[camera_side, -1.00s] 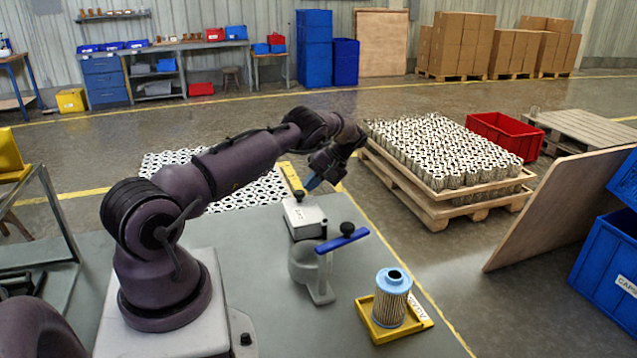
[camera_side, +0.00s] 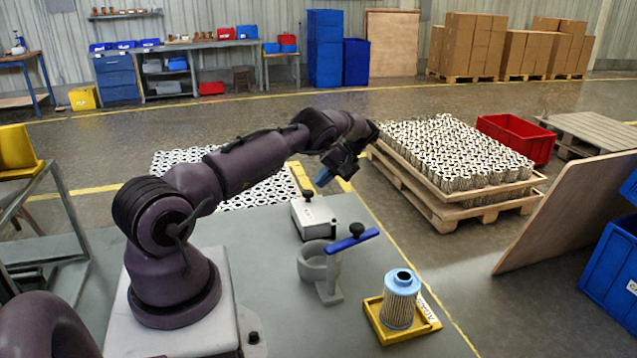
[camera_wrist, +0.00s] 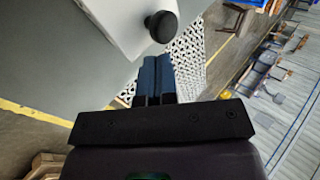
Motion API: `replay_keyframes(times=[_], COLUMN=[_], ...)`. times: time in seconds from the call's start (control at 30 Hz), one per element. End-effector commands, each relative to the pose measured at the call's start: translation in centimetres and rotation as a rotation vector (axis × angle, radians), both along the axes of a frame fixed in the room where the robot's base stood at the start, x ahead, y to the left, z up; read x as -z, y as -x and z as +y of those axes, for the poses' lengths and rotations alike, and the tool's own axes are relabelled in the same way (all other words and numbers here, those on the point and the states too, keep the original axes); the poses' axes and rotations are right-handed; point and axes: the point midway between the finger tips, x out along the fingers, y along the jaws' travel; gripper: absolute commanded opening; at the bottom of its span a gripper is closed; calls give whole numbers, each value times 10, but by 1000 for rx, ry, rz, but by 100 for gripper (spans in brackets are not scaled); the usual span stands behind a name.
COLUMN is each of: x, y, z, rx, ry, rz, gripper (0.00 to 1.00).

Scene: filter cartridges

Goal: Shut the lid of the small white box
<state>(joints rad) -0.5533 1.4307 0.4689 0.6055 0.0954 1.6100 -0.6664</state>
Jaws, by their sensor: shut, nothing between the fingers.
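The small white box (camera_side: 335,212) stands on the grey bench top, beyond the blue-handled fixture. Its lid has a black knob (camera_side: 307,196) and looks lowered over the box, but I cannot tell whether it sits fully flush. In the wrist view, part of the white lid (camera_wrist: 112,18) and its knob (camera_wrist: 161,26) show at the top. My gripper (camera_side: 323,178) is above and just beyond the knob, with its blue fingers together and empty. In the wrist view the fingertips (camera_wrist: 157,62) are close below the knob, apparently apart from it.
A grey ring fixture (camera_side: 315,266) with a blue handle (camera_side: 351,241) stands in front of the box. A blue-capped filter cartridge (camera_side: 400,302) stands in a yellow tray (camera_side: 433,324) at right. A pallet of cartridges (camera_side: 450,210) is beyond the bench.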

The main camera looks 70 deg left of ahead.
Motion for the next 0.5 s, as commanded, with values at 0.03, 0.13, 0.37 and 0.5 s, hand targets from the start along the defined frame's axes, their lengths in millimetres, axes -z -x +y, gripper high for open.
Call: replay_keyframes(times=[0.03, 0.13, 0.37, 0.5], x=[-7, -14, -46, -71], y=[-6, -13, -23, -23], z=[-1, -1, -2, -3], rx=[4, 5, 4, 4], ry=[-4, -6, -10, -9], rz=[-5, -5, -9, -9], gripper=[0, 0, 0, 0])
